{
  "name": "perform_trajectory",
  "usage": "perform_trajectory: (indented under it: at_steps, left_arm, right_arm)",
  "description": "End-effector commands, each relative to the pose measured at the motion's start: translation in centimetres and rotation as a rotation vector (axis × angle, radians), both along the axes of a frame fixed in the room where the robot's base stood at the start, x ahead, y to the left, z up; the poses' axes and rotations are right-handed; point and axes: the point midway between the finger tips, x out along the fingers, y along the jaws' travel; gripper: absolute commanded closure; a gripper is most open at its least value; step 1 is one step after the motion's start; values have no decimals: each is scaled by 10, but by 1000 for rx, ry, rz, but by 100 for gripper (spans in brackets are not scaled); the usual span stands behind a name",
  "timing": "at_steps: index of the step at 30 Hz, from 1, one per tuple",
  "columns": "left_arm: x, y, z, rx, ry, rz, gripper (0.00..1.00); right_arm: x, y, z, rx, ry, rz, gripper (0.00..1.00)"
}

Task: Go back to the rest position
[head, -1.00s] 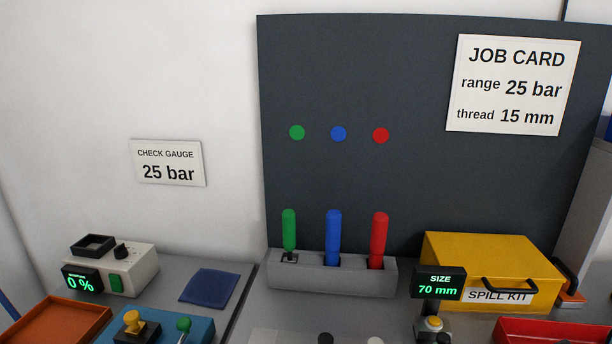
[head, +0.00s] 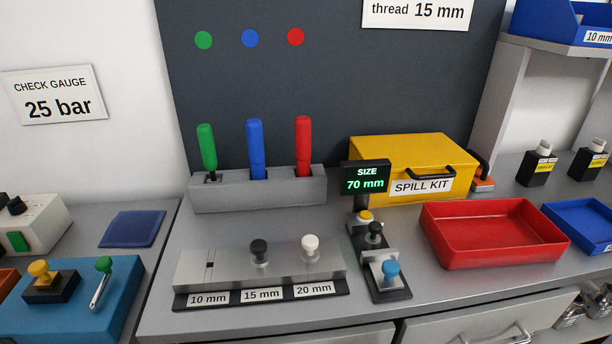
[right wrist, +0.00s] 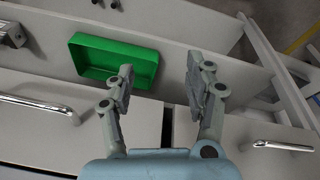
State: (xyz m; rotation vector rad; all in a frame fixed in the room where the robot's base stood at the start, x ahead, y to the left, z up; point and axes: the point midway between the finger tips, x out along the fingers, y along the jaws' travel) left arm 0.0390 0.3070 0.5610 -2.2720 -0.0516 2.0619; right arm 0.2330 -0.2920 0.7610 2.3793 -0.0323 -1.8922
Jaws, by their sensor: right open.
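My right gripper (right wrist: 160,82) shows in the right wrist view. Its two fingers are apart with nothing between them. It is over the front of grey drawers, with a green tray (right wrist: 115,60) beyond its left finger on the worktop. No gripper shows in the head view, and my left gripper is in neither view.
In the head view, a thread block (head: 262,270), a gauge with a display (head: 366,178), a red tray (head: 490,232) and a yellow spill kit (head: 410,160) stand on the bench. A tool holder (head: 258,190) is behind. Drawer handles (right wrist: 40,105) stick out near my right gripper.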

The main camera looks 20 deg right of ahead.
Motion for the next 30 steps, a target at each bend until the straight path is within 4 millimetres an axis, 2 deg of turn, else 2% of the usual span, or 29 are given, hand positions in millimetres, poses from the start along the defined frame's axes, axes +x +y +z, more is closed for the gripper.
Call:
perform_trajectory:
  at_steps: [1, 3, 5, 6, 9, 12, 15, 19, 30]
  left_arm:
    - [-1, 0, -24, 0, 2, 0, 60]
    - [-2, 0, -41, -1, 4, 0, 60]
    - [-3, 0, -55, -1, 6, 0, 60]
    - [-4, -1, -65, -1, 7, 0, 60]
    - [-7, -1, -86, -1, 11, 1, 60]
    - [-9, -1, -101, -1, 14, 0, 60]
    - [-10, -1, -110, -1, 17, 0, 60]
    - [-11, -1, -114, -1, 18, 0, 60]
    - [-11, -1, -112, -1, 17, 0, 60]
  right_arm:
    - [-15, -3, -56, 0, 27, -5, 46]
    - [-36, -7, -112, 2, 47, -11, 46]
    - [-58, -9, -158, 3, 65, -15, 46]
    - [-75, -11, -187, 4, 77, -18, 46]
    - [-119, -13, -245, 7, 105, -25, 46]
    - [-158, -14, -283, 9, 125, -29, 46]
    - [-185, -14, -304, 10, 138, -33, 46]
    - [-202, -14, -313, 11, 145, -34, 46]
    - [-204, -14, -312, 11, 146, -34, 46]
